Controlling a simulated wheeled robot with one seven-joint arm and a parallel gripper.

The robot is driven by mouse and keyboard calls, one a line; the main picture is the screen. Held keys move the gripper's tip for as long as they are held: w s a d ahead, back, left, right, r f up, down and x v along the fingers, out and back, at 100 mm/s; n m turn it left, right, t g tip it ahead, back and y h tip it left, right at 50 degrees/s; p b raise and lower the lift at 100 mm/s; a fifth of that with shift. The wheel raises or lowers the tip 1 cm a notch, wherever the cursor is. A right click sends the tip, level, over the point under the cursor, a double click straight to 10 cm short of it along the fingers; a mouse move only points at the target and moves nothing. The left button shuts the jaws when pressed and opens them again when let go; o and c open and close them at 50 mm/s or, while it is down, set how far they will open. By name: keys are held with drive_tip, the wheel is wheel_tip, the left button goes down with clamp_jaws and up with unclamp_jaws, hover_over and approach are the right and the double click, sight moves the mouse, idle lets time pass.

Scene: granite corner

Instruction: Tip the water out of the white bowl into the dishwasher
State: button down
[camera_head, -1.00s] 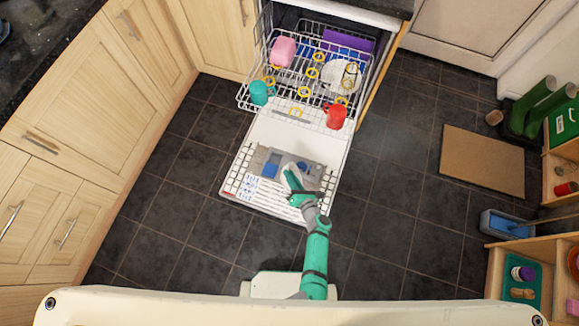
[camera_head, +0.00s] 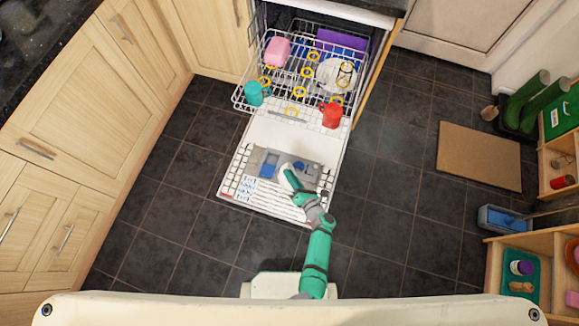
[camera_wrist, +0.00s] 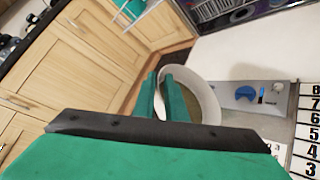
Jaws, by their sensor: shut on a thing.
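The white bowl (camera_wrist: 209,98) is in the wrist view, just beyond my fingers. My gripper (camera_wrist: 168,84) is shut on its rim, on the side nearest me. The bowl looks tilted, and I cannot make out whether water is in it. The dishwasher stands open, with its door (camera_head: 262,205) folded down flat. In the head view my gripper (camera_head: 289,176) is above this door, near the grey dispenser panel (camera_head: 268,160). The bowl is not clear there.
The pulled-out rack (camera_head: 240,100) holds a pink item (camera_head: 277,50), a teal mug (camera_head: 254,93), a red mug (camera_head: 331,115) and white dishes (camera_head: 336,74). Cabinets (camera_head: 115,95) stand left.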

drive_tip(key=shift+d+m+y, duration=0.3)
drive_tip(key=shift+w, duration=0.1)
drive_tip(key=shift+d+m, duration=0.2)
drive_tip(key=shift+m, duration=0.2)
drive_tip(key=shift+w+d, duration=0.1)
drive_tip(key=shift+s+a+n+h, duration=0.15)
drive_tip(key=shift+a+n+h, duration=0.15)
drive_tip(key=shift+a+n, duration=0.35)
drive_tip(key=shift+s+a+n+h, duration=0.15)
drive_tip(key=shift+a+n+h, duration=0.15)
drive_tip(key=shift+a+n, duration=0.35)
drive_tip(key=shift+d, duration=0.15)
